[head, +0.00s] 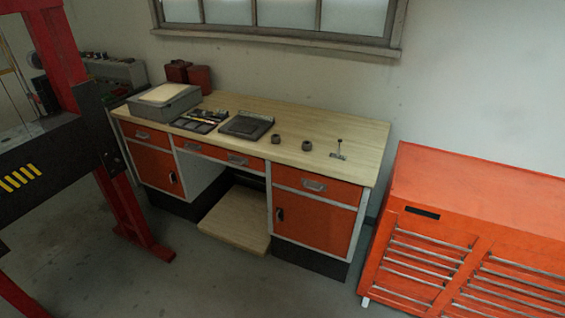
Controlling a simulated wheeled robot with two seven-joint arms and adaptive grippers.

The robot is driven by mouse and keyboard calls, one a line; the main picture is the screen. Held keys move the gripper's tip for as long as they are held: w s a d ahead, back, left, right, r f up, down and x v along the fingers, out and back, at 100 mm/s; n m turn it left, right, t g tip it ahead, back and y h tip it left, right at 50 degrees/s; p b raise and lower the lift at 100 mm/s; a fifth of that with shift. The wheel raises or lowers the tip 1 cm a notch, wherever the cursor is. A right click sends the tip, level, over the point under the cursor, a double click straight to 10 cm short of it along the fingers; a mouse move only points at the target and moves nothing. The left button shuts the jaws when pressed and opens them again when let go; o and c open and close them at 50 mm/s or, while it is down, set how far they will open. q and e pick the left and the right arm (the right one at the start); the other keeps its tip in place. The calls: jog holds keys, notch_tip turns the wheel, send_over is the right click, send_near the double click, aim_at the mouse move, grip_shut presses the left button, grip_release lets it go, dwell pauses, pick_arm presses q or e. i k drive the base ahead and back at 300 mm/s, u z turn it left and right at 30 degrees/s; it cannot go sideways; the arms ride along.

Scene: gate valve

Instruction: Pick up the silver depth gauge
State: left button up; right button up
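A small silver tool with an upright stem and a flat base, which looks like the depth gauge (339,151), stands near the right end of the wooden workbench top (360,134). It is small in the head view, so its details are hard to make out. Two small dark round parts lie to its left, one nearer (307,145) and one farther left (276,139). Neither of my grippers is in view.
A grey case (164,103), a tool tray (201,121) and a dark flat block (247,126) sit on the bench's left half. An orange tool chest (470,190) stands right of the bench. A red lift post (130,215) stands at left. Floor in front is clear.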

aim_at(338, 157)
jog(key=u, duration=0.8)
jog(key=i, duration=2)
jog(key=z, duration=0.65)
jog(key=i, duration=0.75)
jog(key=z, duration=0.7)
